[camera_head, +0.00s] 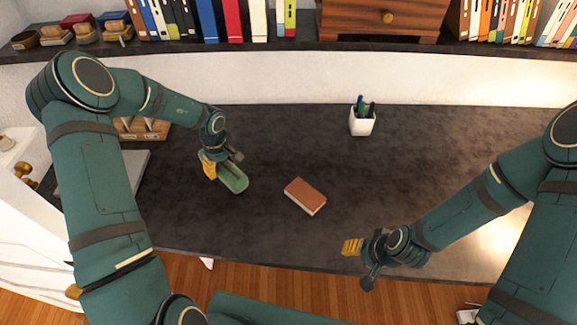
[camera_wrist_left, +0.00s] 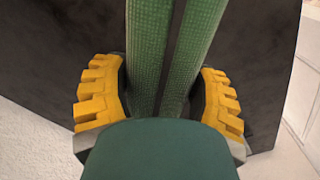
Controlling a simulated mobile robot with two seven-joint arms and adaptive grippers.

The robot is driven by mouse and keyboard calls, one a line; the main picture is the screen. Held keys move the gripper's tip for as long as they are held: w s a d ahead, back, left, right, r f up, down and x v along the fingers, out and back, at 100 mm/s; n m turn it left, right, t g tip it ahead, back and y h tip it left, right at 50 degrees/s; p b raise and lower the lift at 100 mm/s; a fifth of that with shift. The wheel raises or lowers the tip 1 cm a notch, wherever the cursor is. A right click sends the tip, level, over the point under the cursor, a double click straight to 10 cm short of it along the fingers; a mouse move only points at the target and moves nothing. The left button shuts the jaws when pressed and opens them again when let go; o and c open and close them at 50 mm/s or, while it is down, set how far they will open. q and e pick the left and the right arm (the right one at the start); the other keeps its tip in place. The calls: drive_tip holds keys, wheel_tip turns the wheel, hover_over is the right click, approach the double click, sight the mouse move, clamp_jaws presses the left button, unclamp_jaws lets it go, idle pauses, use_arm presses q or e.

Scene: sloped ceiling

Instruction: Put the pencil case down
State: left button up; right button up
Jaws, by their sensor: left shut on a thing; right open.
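The green pencil case (camera_head: 234,181) is in my left gripper (camera_head: 223,168), over the left part of the dark desk (camera_head: 290,145). In the left wrist view, the ribbed green case (camera_wrist_left: 150,55) with a dark strip down its middle lies between the yellow fingers of the left gripper (camera_wrist_left: 160,100). I cannot tell whether the case touches the desk. My right gripper (camera_head: 358,262) is open and empty near the desk's front edge, at the right.
A brown notebook (camera_head: 305,196) lies right of the pencil case. A white pen cup (camera_head: 362,123) stands further back. A shelf with books (camera_head: 232,22) and a wooden drawer box (camera_head: 385,18) runs along the back. The desk between cup and notebook is clear.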

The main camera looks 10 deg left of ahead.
use_arm(q)
drive_tip(key=shift+s+f, duration=0.1)
wheel_tip(320, 180, down, 10)
drive_tip(key=shift+r+b, duration=0.15)
drive_tip(key=shift+b, duration=0.35)
drive_tip(key=shift+f, duration=0.2)
drive_tip(key=o, duration=1.4)
drive_tip(key=shift+c, duration=0.2)
